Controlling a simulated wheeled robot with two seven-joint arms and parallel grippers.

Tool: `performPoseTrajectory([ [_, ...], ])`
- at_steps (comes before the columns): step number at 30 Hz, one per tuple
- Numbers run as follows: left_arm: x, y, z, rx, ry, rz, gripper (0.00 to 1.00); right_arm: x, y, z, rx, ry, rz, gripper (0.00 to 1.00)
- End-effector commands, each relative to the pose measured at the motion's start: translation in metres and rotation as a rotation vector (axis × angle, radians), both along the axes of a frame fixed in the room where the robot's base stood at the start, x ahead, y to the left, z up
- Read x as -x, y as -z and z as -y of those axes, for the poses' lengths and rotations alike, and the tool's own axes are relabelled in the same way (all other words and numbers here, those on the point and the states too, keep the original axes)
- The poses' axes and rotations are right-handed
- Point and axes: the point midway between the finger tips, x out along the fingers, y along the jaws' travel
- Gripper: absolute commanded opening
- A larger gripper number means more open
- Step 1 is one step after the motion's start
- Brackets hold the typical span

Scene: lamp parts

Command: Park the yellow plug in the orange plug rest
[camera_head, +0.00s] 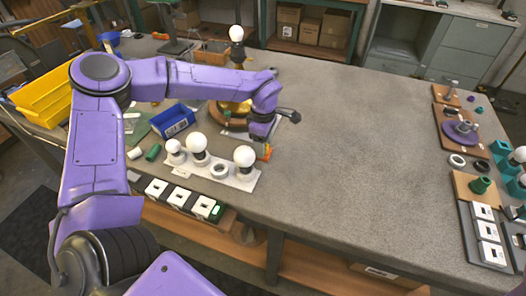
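My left gripper (263,143) reaches in from the left on its purple arm and points down at the table, behind the right end of the white bulb tray. A small orange piece (265,153) with some yellow shows right below the fingers. I cannot tell whether it is the orange plug rest, the yellow plug or both together. The fingers are too small and too covered by the wrist to show whether they are open or shut. My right gripper is out of view.
A white tray (247,185) with several bulbs stands in front of the gripper. White switch boxes (180,196) line the front edge. A blue bin (173,120) and a lamp on a gold base (236,107) stand near the arm. More parts lie far right. The table's middle is clear.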

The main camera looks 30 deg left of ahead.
Motion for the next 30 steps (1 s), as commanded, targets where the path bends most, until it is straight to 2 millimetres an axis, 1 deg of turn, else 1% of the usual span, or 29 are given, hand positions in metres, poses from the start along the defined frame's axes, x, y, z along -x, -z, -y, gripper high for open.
performPoseTrajectory([
  [8, -0.001, -0.003, 0.000, 0.000, 0.000, 0.002, 0.54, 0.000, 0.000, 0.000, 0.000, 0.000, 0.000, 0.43],
  [11, -0.001, -0.016, 0.000, 0.000, 0.000, 0.005, 0.54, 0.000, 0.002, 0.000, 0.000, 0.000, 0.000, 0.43],
  [18, -0.001, -0.073, 0.000, 0.000, 0.000, 0.005, 0.54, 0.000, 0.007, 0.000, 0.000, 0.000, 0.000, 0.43],
  [21, -0.001, -0.091, 0.000, -0.001, 0.000, 0.004, 0.54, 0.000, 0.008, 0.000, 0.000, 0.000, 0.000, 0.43],
  [25, 0.000, -0.103, 0.000, 0.000, 0.000, 0.001, 0.54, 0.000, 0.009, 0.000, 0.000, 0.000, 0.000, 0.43],
  [30, 0.000, -0.106, 0.000, 0.000, 0.000, -0.001, 0.54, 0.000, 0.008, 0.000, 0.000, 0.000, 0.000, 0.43],
])
